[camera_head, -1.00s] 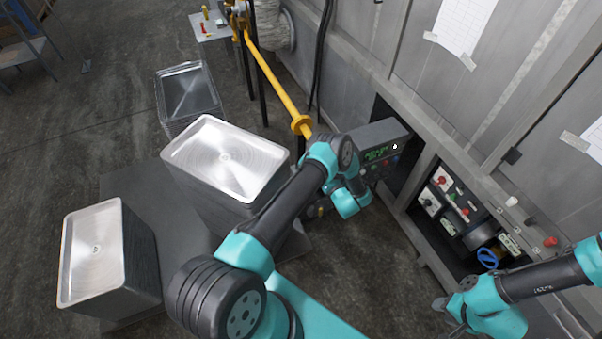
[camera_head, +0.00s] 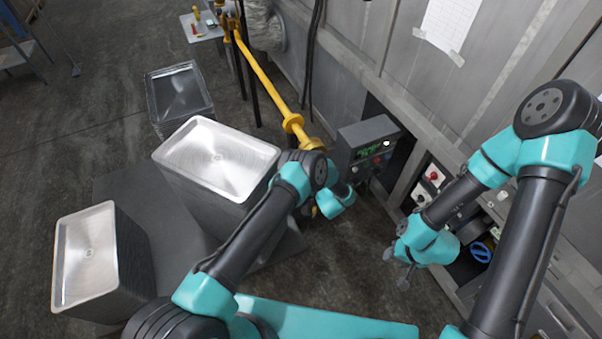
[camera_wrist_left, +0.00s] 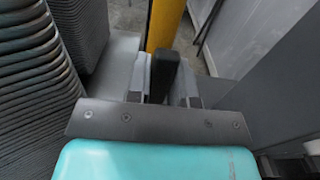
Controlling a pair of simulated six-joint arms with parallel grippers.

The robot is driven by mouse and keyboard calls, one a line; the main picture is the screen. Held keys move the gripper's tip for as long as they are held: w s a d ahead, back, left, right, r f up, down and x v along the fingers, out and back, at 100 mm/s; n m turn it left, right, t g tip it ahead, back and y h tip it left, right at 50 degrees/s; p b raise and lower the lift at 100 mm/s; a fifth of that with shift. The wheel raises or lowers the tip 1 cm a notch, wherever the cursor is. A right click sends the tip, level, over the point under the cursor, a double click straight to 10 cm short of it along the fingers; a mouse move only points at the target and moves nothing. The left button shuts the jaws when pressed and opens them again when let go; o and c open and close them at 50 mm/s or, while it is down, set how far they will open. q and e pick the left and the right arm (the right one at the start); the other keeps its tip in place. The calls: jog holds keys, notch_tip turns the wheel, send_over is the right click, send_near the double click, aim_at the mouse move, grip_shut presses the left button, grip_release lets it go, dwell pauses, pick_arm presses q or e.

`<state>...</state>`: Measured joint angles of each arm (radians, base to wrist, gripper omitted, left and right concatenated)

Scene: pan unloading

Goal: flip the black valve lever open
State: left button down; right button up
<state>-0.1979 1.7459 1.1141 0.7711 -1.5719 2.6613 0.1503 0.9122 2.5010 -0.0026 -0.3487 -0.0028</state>
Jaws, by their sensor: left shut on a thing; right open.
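The black valve lever (camera_wrist_left: 164,72) stands upright in the left wrist view, in front of a yellow pipe (camera_wrist_left: 164,22). My left gripper (camera_wrist_left: 163,90) is shut on the lever, with one grey finger on each side of it. In the head view the lever and the left fingertips are hidden behind my left wrist. The yellow pipe also shows in the head view (camera_head: 262,75), running down towards that wrist. My right gripper (camera_head: 394,268) is open and empty, in front of the low wall panel.
Stacks of metal pans (camera_head: 222,155) (camera_head: 88,255) stand left of my left arm, one close beside it. A grey control box (camera_head: 352,140) with a green display is just beyond my left wrist. A blue handwheel (camera_head: 480,252) sits behind my right gripper.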

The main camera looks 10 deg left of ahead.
dwell(0.3)
pick_arm(q)
jog(key=c, duration=1)
grip_release()
jog(key=v, duration=1.7)
jog(key=shift+s, duration=0.2)
